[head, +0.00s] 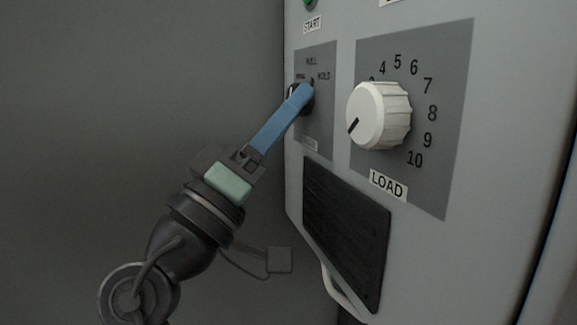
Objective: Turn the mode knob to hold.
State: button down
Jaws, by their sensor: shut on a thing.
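A large white LOAD knob (379,116) with a numbered dial stands out close to the right of my fingers. A START label (312,24) and a green button are above. A black grille (346,232) is below. The space left of the panel is open.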

jog(key=m+g+h+b, duration=0.2)
jog(key=m+b, duration=0.1)
jog(key=m+g+h+b, duration=0.2)
jog(key=m+b, duration=0.1)
jog(key=b, duration=0.1)
jog(key=m+g+h+b, duration=0.2)
jog(key=m+b, duration=0.1)
jog(key=shift+w+a+f+m+h, duration=0.1)
jog(key=shift+w+f+m+h, duration=0.2)
jog(key=shift+w+m, duration=0.1)
jog(key=shift+r+m+g, duration=0.15)
jog(key=shift+m+g, duration=0.15)
jog(key=shift+c, duration=2)
grip_release()
jog(key=p+v, duration=0.3)
jog(key=v, duration=1)
